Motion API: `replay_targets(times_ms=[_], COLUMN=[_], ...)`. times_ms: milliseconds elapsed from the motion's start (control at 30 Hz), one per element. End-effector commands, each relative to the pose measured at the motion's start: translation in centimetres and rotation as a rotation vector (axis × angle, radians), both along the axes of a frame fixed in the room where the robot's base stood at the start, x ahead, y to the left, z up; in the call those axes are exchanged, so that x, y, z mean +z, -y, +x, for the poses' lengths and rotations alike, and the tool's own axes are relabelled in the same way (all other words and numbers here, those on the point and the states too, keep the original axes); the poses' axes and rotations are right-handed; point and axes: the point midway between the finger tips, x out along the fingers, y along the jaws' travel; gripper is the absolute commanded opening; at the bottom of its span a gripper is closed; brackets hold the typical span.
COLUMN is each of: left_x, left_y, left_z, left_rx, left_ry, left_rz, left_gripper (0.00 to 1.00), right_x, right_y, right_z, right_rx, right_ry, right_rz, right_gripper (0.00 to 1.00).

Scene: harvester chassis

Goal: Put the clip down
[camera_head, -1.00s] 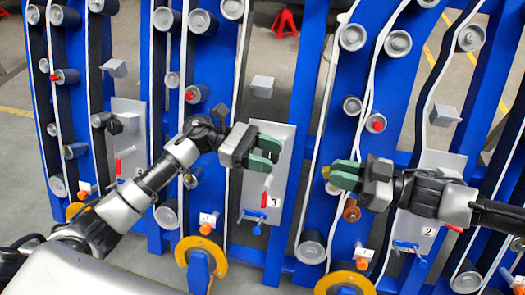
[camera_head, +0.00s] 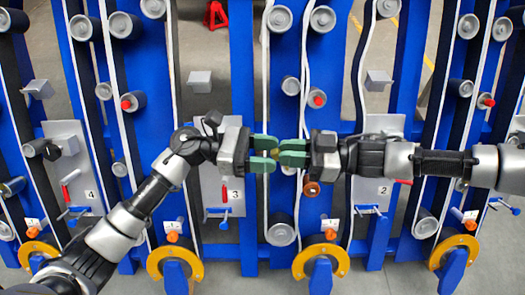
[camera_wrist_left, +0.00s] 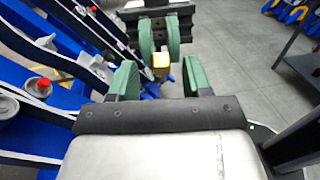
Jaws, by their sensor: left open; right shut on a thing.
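My left gripper (camera_head: 265,153) has its green fingers apart and empty, facing the right gripper. Its fingers also show in the left wrist view (camera_wrist_left: 167,82), spread wide. My right gripper (camera_head: 287,154) meets it head-on, its green fingertips very close to the left ones. In the left wrist view the right gripper (camera_wrist_left: 160,45) is shut on a small yellow piece, the clip (camera_wrist_left: 161,64), which sticks out toward the gap between my left fingers. In the head view the clip is mostly hidden by the fingers.
Blue upright panels with grey rollers and white belts stand behind both grippers. Grey plates numbered 4, 3 (camera_head: 237,203) and 2 (camera_head: 372,218) are mounted on them. Yellow ring guards (camera_head: 175,252) sit low in front. The wrist view shows open grey floor (camera_wrist_left: 240,50).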

Motion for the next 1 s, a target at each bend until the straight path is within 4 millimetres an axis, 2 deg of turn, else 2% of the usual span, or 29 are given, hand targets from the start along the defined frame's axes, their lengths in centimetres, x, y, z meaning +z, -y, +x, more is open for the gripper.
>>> replay_targets(times_ms=[33,67,333,367,400,567,867,1000], left_x=[0.0,0.0,0.0,0.0,0.0,0.0,0.0,0.0], left_y=[0.0,0.0,-0.1,-0.1,-0.1,-0.1,-0.1,0.0], left_z=[0.0,0.0,0.0,0.0,0.1,0.0,0.0,0.0], left_rx=[0.000,0.000,0.001,0.001,0.002,0.001,0.000,0.000], left_ry=[0.000,0.000,0.000,0.000,0.000,0.000,0.000,0.000], left_rz=[0.000,0.000,0.000,0.000,0.000,0.000,0.000,0.000], left_gripper=[0.46,0.41,0.00,0.00,0.00,0.00,0.00,0.00], right_x=[0.0,0.0,0.0,0.0,0.0,0.0,0.0,0.0], right_y=[0.0,0.0,0.0,0.0,0.0,0.0,0.1,1.4], right_z=[0.0,0.0,0.0,0.0,-0.1,-0.1,0.0,0.0], right_rx=[0.000,0.000,0.001,0.002,0.002,0.002,0.000,-0.004], right_ry=[0.000,0.000,0.000,0.000,0.000,0.000,0.000,0.000], right_rz=[0.000,0.000,0.001,0.001,0.001,0.001,0.000,-0.001], right_gripper=[0.00,0.00,0.00,0.00,0.21,0.46,0.48,0.48])
